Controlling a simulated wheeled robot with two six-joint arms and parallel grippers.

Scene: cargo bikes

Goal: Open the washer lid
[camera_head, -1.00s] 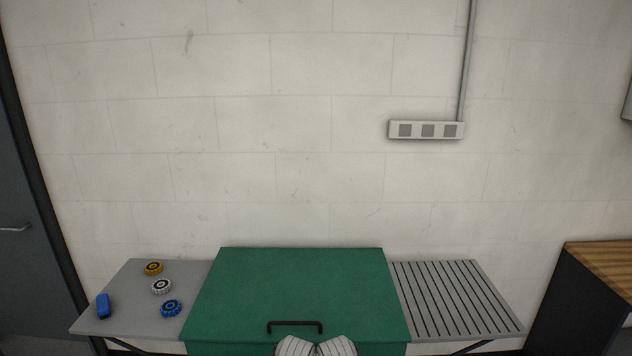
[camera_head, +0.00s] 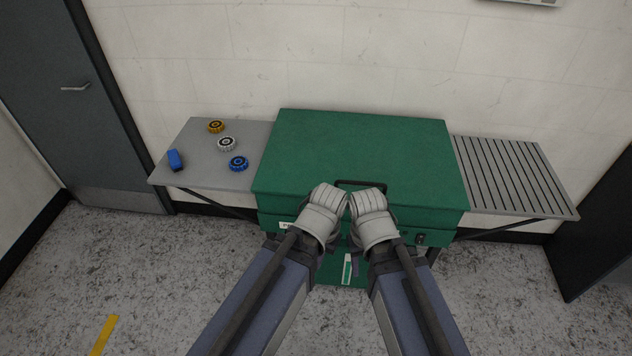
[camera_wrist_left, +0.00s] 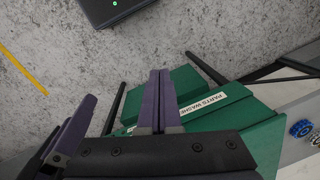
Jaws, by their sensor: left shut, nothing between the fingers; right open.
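The green washer (camera_head: 281,204) stands against the wall with its flat green lid (camera_head: 360,140) down. A black bar handle (camera_head: 345,183) sits at the lid's front edge, partly covered by my arms. Both arms reach in front of the washer, side by side. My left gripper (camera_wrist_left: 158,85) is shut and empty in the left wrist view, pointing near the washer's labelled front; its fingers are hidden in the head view. My right gripper (camera_head: 356,262) is open and low in front of the washer, largely hidden by its own arm. Neither gripper touches the handle visibly.
A slatted shelf (camera_head: 515,175) is at the right. A dark cabinet (camera_head: 600,235) stands further right.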

